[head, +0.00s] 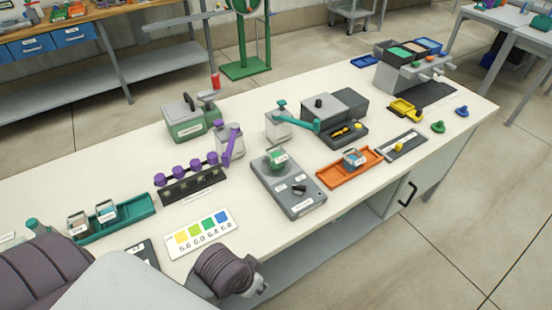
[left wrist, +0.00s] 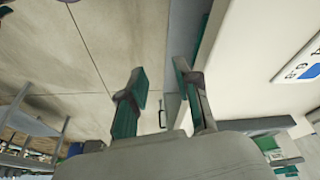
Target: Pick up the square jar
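Several square jars with pale labels stand on the white bench in the head view. Two jars, the left one (head: 78,224) and the right one (head: 106,211), stand in the teal tray (head: 140,207) at the left. Another jar (head: 354,157) sits in the orange tray (head: 331,176), and a green-filled jar (head: 277,158) sits on the grey instrument (head: 299,208). I cannot tell which one the task means. My left gripper (left wrist: 160,72) is open and empty in the left wrist view, by the bench edge. My right gripper is not in view.
A colour chart (head: 201,233) lies near the bench's front edge. A black rack with purple knobs (head: 193,186) stands behind it. A grey-green box (head: 185,121) and dark boxes (head: 335,106) stand farther back. Bare bench lies behind the teal tray.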

